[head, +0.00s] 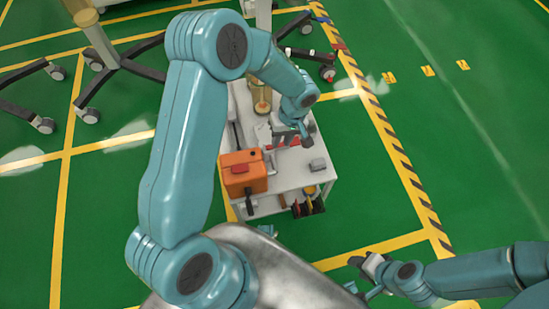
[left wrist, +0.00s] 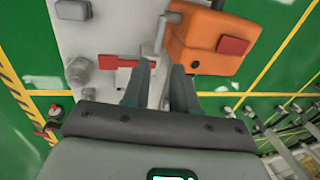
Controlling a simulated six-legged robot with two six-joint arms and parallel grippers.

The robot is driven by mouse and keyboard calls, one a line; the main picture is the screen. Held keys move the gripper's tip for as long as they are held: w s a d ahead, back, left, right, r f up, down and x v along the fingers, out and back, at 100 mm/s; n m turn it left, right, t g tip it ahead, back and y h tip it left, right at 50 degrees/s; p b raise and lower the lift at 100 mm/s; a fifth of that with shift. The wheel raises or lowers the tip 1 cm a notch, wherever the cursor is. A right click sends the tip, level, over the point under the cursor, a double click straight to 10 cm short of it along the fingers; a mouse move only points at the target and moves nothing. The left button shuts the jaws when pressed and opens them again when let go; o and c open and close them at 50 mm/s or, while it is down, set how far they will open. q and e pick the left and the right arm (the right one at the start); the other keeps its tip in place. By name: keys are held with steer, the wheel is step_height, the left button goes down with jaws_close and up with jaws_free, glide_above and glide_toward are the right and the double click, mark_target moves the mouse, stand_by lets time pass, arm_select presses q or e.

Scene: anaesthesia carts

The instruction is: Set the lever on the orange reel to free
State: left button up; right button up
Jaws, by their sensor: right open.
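The orange reel (head: 256,183) is a box-like orange body at the left of the white cart top. A red block (head: 240,168), possibly its lever, sits on it; it also shows in the left wrist view (left wrist: 233,46) on the orange body (left wrist: 200,38). I cannot tell the lever's setting. My left gripper (head: 296,138) is above the cart, right of the reel. In the left wrist view its two fingers (left wrist: 161,66) are apart, beside the reel, with a pale bar visible between them. My right gripper (head: 368,275) is open and empty over the floor, front right.
The white cart (head: 285,180) carries a grey block (head: 318,165) and a red piece (left wrist: 118,62). Several dark and coloured items hang at its front right. Wheeled stand legs (head: 125,68) stand back left. Green floor (head: 480,150) is clear on the right.

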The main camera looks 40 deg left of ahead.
mark_target(274, 161)
arm_select(q)
steer(key=f, duration=0.3)
steer(key=s+a+f+b, duration=0.1)
steer(key=f, duration=0.7)
steer(key=shift+s+a+b, duration=0.2)
steer(key=shift+s+b, duration=0.1)
steer(key=shift+c, duration=0.2)
jaws_close()
